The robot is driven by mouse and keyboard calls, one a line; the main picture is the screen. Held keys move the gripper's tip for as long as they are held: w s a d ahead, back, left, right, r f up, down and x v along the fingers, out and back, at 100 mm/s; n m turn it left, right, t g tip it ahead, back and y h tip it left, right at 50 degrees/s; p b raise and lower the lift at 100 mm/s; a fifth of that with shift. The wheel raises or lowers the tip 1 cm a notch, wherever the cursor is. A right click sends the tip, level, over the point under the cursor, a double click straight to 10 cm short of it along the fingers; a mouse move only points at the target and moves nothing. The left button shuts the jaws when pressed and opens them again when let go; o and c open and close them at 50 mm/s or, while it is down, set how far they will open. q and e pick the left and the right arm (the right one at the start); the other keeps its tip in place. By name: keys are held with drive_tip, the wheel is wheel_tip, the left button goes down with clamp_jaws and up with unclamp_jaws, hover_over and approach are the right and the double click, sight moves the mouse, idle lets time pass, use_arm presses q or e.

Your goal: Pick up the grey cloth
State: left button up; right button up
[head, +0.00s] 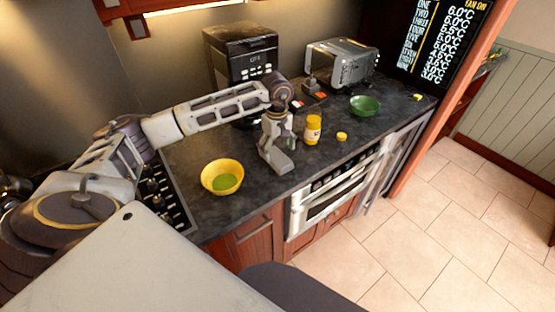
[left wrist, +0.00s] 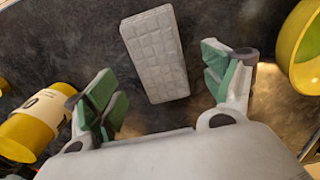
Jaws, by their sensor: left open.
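The grey cloth (left wrist: 155,52) is a pale, quilted, rectangular pad lying on the dark counter in the left wrist view. It is slightly tilted in the picture. My left gripper (left wrist: 160,88) is open and empty, with green finger pads on either side of the cloth's near end and clear gaps to it. Whether the fingers are at the cloth's height is hard to tell. In the head view my left gripper (head: 277,152) points down over the counter; I cannot separate the cloth from the grey gripper parts there. My right gripper is not in view.
A yellow bowl (head: 222,177) stands left of the gripper and a yellow jar (head: 313,130) right of it, beside a small yellow lid (head: 342,136). A green bowl (head: 364,106), coffee machine (head: 243,55) and toaster (head: 342,64) stand farther back. The stove (head: 165,196) is at left.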

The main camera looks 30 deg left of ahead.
sight(278, 157)
use_arm(q)
wheel_tip(278, 157, down, 3)
drive_tip(key=shift+d+r+p, duration=0.1)
drive_tip(key=shift+d+p, duration=0.05)
drive_tip(key=shift+p, duration=0.2)
drive_tip(key=shift+f, duration=0.55)
drive_tip(key=shift+c, duration=0.3)
drive_tip(key=c, duration=1)
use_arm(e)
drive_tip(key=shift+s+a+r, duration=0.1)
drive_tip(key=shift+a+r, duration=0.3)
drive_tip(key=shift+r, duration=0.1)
